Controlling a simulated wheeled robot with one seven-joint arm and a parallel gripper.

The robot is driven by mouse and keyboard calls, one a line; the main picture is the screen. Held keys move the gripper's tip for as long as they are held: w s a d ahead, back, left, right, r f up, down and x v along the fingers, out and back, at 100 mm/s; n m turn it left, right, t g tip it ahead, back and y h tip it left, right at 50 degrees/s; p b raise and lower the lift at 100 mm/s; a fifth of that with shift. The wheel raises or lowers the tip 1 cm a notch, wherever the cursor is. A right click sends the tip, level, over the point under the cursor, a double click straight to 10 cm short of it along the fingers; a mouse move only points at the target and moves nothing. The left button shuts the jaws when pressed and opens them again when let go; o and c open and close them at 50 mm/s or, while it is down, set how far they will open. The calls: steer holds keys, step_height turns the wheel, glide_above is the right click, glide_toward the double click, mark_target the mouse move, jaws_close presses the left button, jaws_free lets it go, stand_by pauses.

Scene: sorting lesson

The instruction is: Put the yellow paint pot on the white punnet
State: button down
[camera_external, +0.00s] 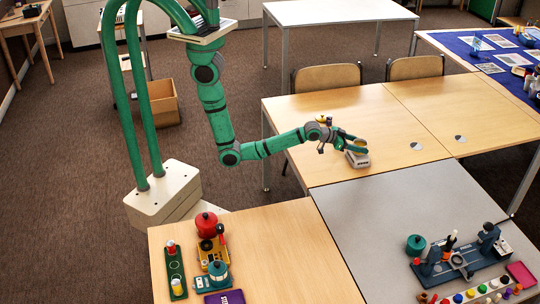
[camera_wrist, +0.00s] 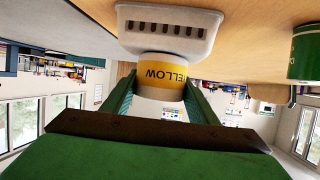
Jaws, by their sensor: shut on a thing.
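The yellow paint pot (camera_wrist: 161,73) has a yellow band lettered YELLOW and a pale lower part in the wrist view. My gripper (camera_wrist: 158,92) has its two green fingers on either side of the pot and is shut on it. The white punnet (camera_wrist: 165,28) with slotted sides is right beyond the pot. In the external view my gripper (camera_external: 352,146) is at the white punnet (camera_external: 358,160) on the wooden table. The pot overlaps the punnet in the wrist view; I cannot tell whether it touches it.
A green can (camera_wrist: 304,54) is at the right of the wrist view. The wooden table (camera_external: 420,115) is mostly clear right of the punnet. A grey table (camera_external: 400,205) adjoins it in front, with a blue toy set (camera_external: 460,258). Chairs (camera_external: 327,77) stand behind.

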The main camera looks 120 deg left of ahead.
steer(key=c, duration=0.7)
jaws_free()
steer(key=shift+f, duration=0.15)
